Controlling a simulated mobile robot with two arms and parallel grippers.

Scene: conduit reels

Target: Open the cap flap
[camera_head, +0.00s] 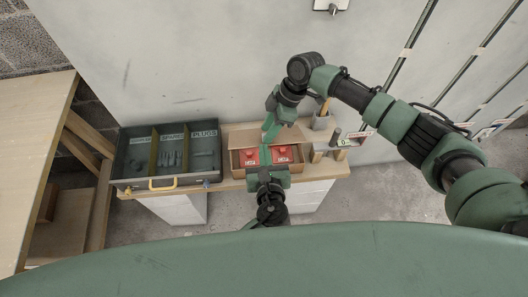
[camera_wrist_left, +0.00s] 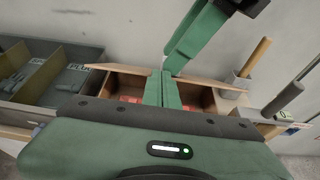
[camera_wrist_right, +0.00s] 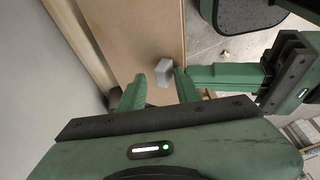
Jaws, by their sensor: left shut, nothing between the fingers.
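A tan box (camera_head: 234,168) with red items (camera_head: 283,153) in it stands on the bench. A tan flap-like panel (camera_head: 243,139) lies behind the red items.
A grey cup (camera_head: 321,121) with a wooden handle and other tools stand to the right. The wall is close behind the bench.

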